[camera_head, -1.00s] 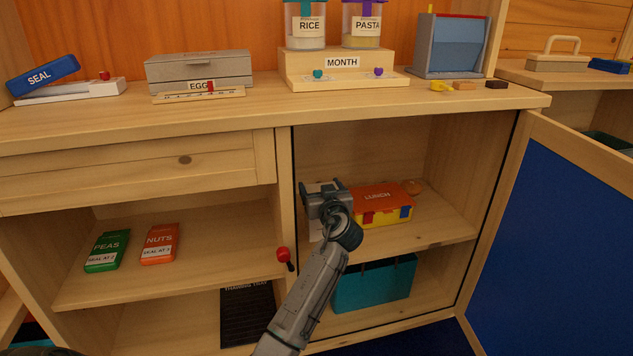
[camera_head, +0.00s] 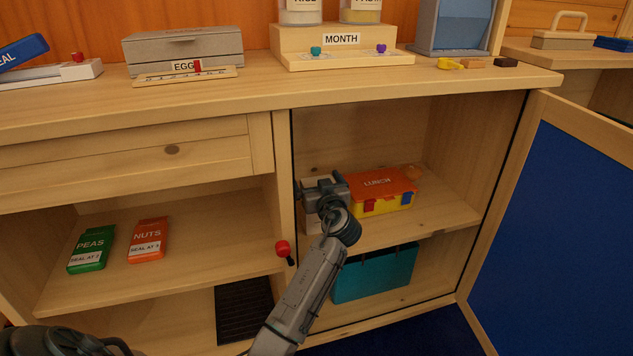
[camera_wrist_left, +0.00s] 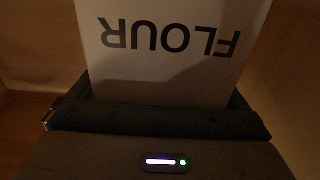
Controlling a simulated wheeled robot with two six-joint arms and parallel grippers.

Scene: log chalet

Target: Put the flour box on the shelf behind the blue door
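The blue door (camera_head: 560,230) stands wide open at the right of the head view. The shelf behind it (camera_head: 440,216) is the upper level of the open cupboard. My left gripper (camera_head: 322,192) is inside the cupboard, at the left of this shelf. My right gripper is not in view.
A teal bin (camera_head: 375,272) is below. A red knob (camera_head: 283,248) sticks out by the left divider. The shelf's right part is clear.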

